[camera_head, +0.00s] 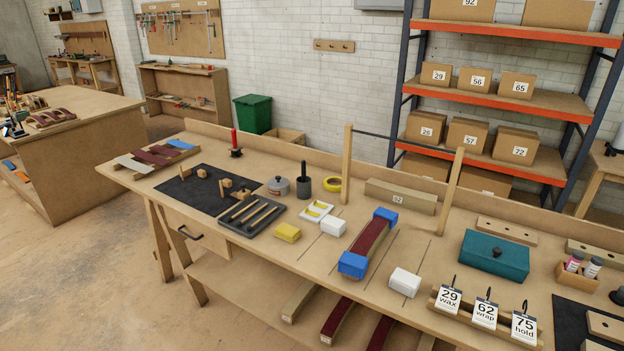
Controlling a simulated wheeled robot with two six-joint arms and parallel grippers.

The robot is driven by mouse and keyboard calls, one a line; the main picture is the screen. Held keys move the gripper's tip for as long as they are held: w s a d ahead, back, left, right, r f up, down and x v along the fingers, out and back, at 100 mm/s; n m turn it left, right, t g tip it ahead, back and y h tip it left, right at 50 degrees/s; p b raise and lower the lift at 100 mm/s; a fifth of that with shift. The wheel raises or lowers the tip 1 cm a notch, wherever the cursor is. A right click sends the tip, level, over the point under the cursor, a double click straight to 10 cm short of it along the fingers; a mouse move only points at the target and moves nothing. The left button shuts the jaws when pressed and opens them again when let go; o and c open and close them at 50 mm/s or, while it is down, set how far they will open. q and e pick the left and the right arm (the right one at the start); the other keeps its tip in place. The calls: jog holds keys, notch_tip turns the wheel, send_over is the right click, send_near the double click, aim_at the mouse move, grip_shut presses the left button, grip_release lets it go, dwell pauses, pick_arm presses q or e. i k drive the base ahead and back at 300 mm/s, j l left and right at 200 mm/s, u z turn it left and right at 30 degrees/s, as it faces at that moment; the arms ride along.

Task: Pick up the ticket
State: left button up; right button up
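Three white tickets hang in a row near the front right of the workbench (420,265). The left one reads "29 wax" (449,298), the middle one "62 wrap" (485,313) and the right one "75 hold" (524,327). Each has a dark hook or clip at its top and stands against a low wooden holder (470,314). The task does not say which ticket is meant. Neither of my grippers shows in this view.
A white block (405,282) lies left of the tickets, and a teal lidded box (494,257) stands behind them. A dark red curved strip with blue ends (368,243) lies further left. A small crate with bottles (577,274) stands to the right. Numbered boxes (469,131) fill the shelves behind.

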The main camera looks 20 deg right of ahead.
aim_at(448, 298)
jog(key=z, duration=1.55)
